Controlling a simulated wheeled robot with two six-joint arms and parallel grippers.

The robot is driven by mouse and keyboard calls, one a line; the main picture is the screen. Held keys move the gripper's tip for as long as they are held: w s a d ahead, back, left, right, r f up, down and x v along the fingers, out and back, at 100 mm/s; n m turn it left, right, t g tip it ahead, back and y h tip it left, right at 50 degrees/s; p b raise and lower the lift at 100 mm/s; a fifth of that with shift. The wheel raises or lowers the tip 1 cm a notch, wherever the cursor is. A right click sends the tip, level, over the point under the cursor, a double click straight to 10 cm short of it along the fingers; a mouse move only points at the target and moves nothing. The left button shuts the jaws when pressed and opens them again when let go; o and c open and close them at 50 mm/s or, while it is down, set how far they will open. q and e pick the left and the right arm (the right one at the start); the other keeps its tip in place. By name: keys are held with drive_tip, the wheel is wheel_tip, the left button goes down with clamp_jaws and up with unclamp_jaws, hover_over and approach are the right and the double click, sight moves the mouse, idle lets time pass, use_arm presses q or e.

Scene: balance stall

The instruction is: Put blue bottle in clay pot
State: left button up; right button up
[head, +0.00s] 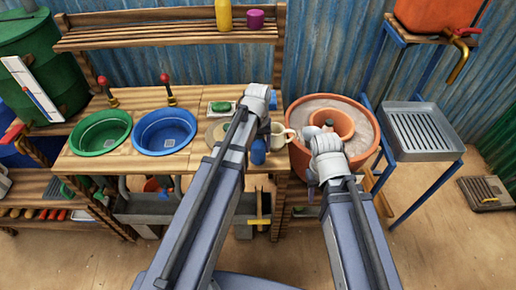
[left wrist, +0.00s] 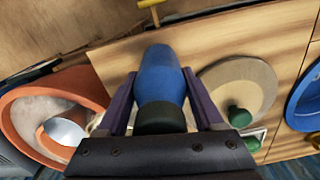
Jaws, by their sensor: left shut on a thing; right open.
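The blue bottle (left wrist: 160,75) is between the two fingers of my left gripper (left wrist: 158,92), which is shut on it. Its dark cap end is toward the wrist. In the head view the blue bottle (head: 258,152) shows partly beside my left arm, over the counter's right end. The clay pot (head: 349,123) is the smaller inner pot, set in sand inside a larger terracotta pot (head: 297,158), right of the counter. It also shows at the left of the left wrist view (left wrist: 47,139), with something pale at its mouth. My right gripper (head: 314,172) is open at the large pot's front; its fingers are mostly hidden.
A cream mug (head: 279,136) stands between my left gripper and the pots. A round board (left wrist: 250,78) and green item lie on the counter. Blue (head: 165,131) and green (head: 100,132) basins are left. A metal tray stand (head: 424,128) is right of the pots.

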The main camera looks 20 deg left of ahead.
use_arm(q)
clamp_jaws()
wheel_tip(320, 180, up, 10)
drive_tip(key=p, duration=1)
